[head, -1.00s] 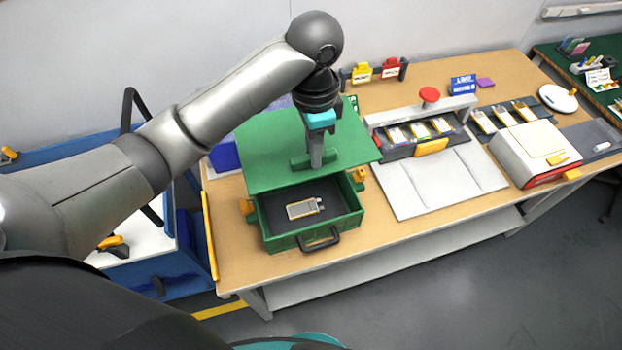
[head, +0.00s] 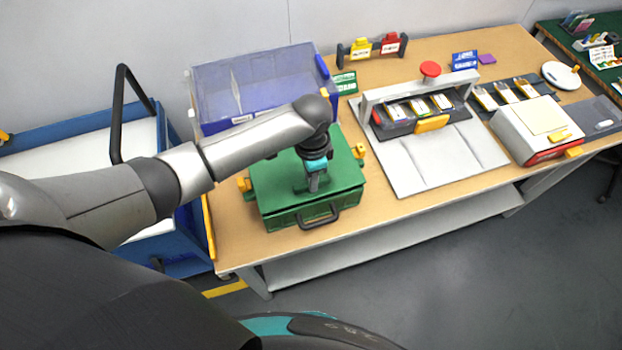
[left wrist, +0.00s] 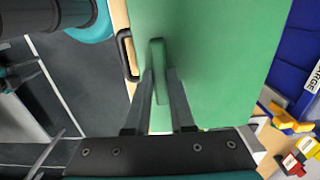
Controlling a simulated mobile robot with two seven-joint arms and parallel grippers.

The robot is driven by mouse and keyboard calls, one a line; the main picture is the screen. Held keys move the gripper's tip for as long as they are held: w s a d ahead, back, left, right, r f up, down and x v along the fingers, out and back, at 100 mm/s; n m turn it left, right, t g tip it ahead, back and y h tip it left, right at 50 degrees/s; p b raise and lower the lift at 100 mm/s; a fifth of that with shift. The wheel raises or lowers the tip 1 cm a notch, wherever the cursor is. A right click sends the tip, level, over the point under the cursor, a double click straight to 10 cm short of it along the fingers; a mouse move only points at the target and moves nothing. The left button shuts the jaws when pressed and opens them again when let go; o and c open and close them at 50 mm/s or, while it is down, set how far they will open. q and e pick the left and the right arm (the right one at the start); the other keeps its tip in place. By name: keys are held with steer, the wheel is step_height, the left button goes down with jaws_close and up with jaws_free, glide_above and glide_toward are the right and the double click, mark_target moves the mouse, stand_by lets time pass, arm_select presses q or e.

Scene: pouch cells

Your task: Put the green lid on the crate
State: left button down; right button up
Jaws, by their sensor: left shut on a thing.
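The green lid (head: 340,165) lies over the top of the green crate (head: 285,220) and covers its opening, so the inside is hidden. Its edges look roughly in line with the crate's walls; I cannot tell whether it is fully seated. My left gripper (head: 313,187) points down at the middle of the lid and is shut on its raised handle. In the left wrist view, the fingers are on both sides of the green handle (left wrist: 160,75). The crate's dark front handle (head: 318,218) shows below the lid. A dark and teal part at that view's left edge looks like my right gripper (left wrist: 20,78).
A clear and blue bin (head: 260,85) stands behind the crate. Yellow clips (head: 243,184) flank the crate. A grey press station (head: 430,150) with a red button and pouch cells is to the right. A blue cart (head: 80,140) is at the left.

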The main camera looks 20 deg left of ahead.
arm_select(q)
steer(key=shift+f, duration=0.4)
steer(key=shift+f, duration=0.1)
steer(key=shift+f, duration=0.4)
steer(key=shift+f, duration=0.1)
steer(key=c, duration=0.8)
jaws_free()
steer(key=shift+o, duration=0.2)
step_height(320, 180, up, 13)
steer(key=p, duration=0.1)
